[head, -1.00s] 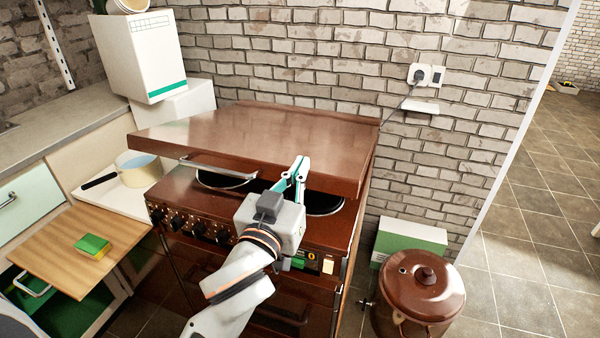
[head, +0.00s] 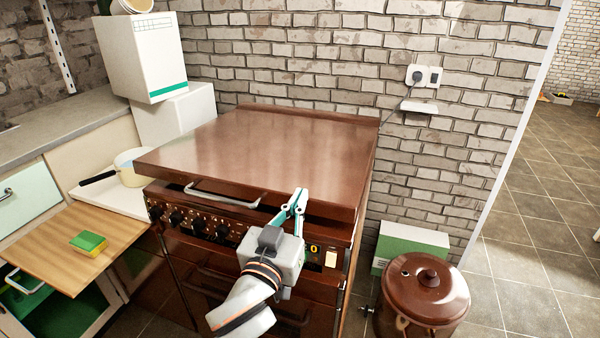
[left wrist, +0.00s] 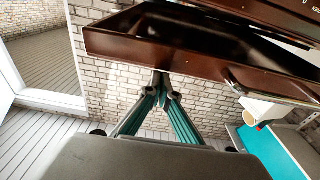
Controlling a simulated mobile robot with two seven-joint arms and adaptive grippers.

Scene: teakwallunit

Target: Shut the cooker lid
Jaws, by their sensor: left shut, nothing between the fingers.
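The cooker lid (head: 265,148) is a broad, brown, glossy panel lying low and nearly level over the cooker (head: 270,235). Its silver handle (head: 225,195) is on the front edge. The lid hides the hotplates, and a dark gap shows under its front right edge. My left gripper (head: 298,197) is shut and empty at the front edge, right of the handle. In the left wrist view, its fingertips (left wrist: 161,80) are close against the lid's edge (left wrist: 150,45); I cannot tell whether they touch. My right gripper is in neither view.
A brown lidded pot (head: 425,290) and a green-and-white box (head: 412,240) stand on the floor to the right. On the left are a pulled-out wooden board (head: 50,245) with a sponge (head: 88,243) and a pan (head: 130,168). A brick wall (head: 300,55) is behind.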

